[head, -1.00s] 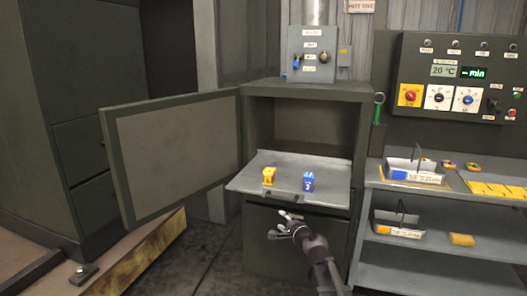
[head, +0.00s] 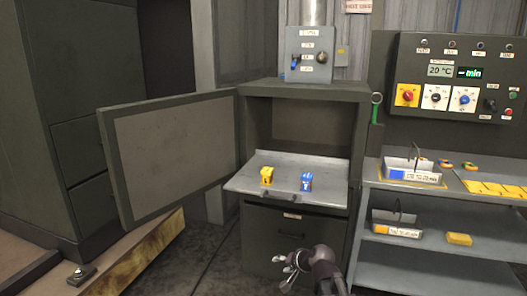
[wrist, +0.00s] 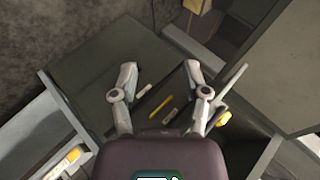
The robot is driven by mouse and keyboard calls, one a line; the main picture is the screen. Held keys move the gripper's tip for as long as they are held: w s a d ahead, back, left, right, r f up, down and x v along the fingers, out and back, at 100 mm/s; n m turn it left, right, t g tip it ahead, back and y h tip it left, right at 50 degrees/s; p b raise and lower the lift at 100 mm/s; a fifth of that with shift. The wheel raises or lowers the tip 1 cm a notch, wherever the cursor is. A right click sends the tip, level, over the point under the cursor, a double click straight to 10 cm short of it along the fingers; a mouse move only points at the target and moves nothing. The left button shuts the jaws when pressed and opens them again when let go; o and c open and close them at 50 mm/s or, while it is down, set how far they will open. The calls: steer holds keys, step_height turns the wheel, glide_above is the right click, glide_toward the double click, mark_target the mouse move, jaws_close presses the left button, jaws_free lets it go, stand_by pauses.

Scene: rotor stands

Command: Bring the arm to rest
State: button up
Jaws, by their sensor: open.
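My gripper (head: 289,268) is low in front of the grey cabinet, below and nearer than its pull-out shelf. It is empty, and in the wrist view its two fingers (wrist: 160,72) stand apart with nothing between them. A yellow block-like part (head: 267,176) and a blue one (head: 306,181) stand upright side by side on the shelf (head: 245,182), clear of my gripper. Part of my arm shows at the bottom of the head view.
The cabinet door (head: 170,155) stands wide open to the left. On the right, a two-level bench (head: 440,262) holds two labelled trays (head: 411,172) and (head: 397,224), and a yellow block (head: 459,239). A control panel (head: 455,80) is above it.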

steer(key=s+d+f+n+g+h, duration=0.35)
steer(key=s+d, duration=0.25)
steer(key=s, duration=0.2)
steer(key=s+d+f+n+g+h, duration=0.25)
steer(key=s+d+g, duration=0.2)
steer(key=s, duration=0.35)
step_height(320, 180, up, 22)
steer(key=m+p, duration=0.1)
steer(key=p, duration=2.1)
steer(key=shift+w+d+f+t+h, duration=0.2)
steer(key=shift+d+t+h, duration=0.1)
steer(key=shift+t, duration=0.1)
steer(key=shift+s+f, duration=0.1)
steer(key=shift+s, duration=0.05)
